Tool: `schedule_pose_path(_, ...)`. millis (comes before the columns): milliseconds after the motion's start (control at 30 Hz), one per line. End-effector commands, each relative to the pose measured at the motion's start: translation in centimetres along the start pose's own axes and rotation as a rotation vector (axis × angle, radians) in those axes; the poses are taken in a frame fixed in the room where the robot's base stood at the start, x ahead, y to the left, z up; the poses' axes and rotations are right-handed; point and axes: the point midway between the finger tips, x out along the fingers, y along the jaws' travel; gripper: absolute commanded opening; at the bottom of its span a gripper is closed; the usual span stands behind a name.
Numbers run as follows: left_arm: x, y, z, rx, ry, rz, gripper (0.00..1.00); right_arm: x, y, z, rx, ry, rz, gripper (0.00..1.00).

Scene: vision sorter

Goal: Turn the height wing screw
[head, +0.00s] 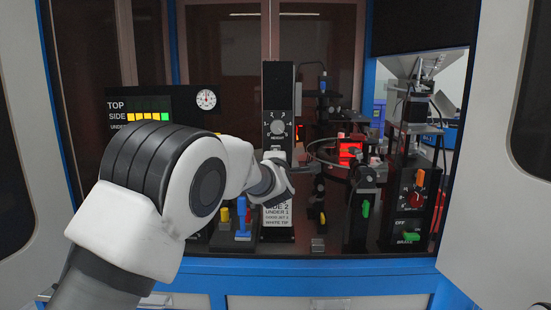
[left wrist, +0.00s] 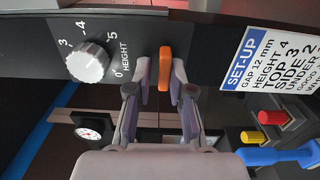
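A narrow orange wing piece (left wrist: 165,68), which looks like the wing screw, stands on the black post beside the grey knob (left wrist: 88,62). The knob has a scale marked HEIGHT; I cannot tell its exact setting. In the left wrist view, my left gripper (left wrist: 161,80) has its fingers on either side of the orange piece, with a small gap showing on the left. In the head view, my left gripper (head: 286,178) is at the front of the black post (head: 277,90), below the knob (head: 277,128), and the orange piece is hidden. My right gripper is out of view.
A set-up card (left wrist: 274,62) lists HEIGHT 4. Red and yellow buttons (left wrist: 262,127) and a blue lever (head: 242,217) are close by. A round gauge (head: 206,99) is at the left. A red-lit ring station (head: 349,152) and a control box (head: 411,196) stand at the right.

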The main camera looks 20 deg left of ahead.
Motion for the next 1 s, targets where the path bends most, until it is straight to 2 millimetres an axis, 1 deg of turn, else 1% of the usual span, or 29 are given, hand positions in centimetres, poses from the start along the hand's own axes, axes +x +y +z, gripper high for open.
schedule_pose_path(300, -0.1, -0.1, 0.0, 0.001, 0.000, -0.002, 0.36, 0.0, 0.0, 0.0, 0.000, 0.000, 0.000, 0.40)
schedule_pose_path(400, -0.7, -0.1, 0.1, 0.001, -0.001, -0.003, 0.36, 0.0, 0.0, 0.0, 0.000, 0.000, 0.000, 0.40)
schedule_pose_path(467, -1.6, -0.1, 0.1, 0.002, -0.001, -0.004, 0.36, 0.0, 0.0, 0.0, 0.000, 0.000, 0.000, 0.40)
schedule_pose_path(567, -3.9, 0.0, 0.1, 0.005, -0.002, -0.003, 0.36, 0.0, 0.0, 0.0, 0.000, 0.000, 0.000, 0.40)
schedule_pose_path(700, -7.7, -0.1, 0.1, 0.004, -0.002, -0.003, 0.36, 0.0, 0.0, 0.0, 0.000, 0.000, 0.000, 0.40)
schedule_pose_path(800, -9.9, 0.0, 0.1, 0.005, -0.002, -0.001, 0.36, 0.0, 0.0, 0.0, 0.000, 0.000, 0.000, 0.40)
schedule_pose_path(900, -11.2, -0.1, 0.1, 0.002, -0.002, -0.002, 0.36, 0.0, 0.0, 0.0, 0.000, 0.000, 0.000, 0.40)
schedule_pose_path(1000, -11.8, -0.1, 0.1, 0.002, -0.001, -0.002, 0.36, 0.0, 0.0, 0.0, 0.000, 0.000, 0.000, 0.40)
